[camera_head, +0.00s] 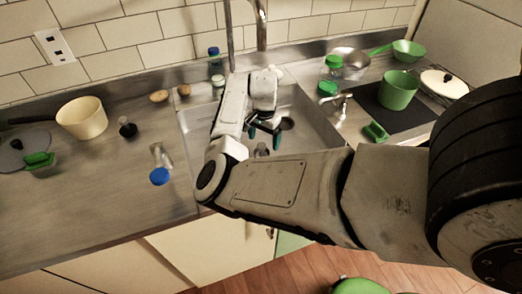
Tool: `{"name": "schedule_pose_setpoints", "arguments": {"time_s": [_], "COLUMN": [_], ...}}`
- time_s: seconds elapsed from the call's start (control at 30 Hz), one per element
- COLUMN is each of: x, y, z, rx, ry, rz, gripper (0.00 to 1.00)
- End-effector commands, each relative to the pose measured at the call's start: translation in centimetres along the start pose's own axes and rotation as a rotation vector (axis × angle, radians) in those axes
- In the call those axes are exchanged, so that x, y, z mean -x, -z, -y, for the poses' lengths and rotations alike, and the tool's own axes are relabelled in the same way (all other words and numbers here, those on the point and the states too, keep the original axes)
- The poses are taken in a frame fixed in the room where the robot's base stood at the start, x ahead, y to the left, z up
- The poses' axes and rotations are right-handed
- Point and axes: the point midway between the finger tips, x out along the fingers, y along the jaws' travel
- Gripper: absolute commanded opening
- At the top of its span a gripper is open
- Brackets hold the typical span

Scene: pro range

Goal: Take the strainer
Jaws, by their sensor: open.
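A green bowl-shaped piece with a side handle (408,52), which looks like a strainer, sits at the back right of the counter. I cannot make out any holes or mesh in it. A metal bowl-like piece (352,60) is just left of it; I cannot tell whether it is a strainer. My gripper (264,138) points down over the sink, with its dark green fingers apart and nothing seen between them. It is well to the left of both pieces and apart from them.
The sink (312,118) has a small object (262,150) near the gripper. A cream pot (82,118) is at left.

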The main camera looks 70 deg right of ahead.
Motion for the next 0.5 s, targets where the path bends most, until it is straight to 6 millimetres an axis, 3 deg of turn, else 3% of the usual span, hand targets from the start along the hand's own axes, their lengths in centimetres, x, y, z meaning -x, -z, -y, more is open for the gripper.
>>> {"name": "schedule_pose_setpoints", "arguments": {"time_s": [0.27,0.5], "x": [-2.0,-5.4], "y": [-0.3,-0.6], "z": [0.2,0.5], "rx": [0.001,0.000], "ry": [-0.001,-0.002], "rz": [0.002,0.001], "gripper": [0.88,0.88]}}
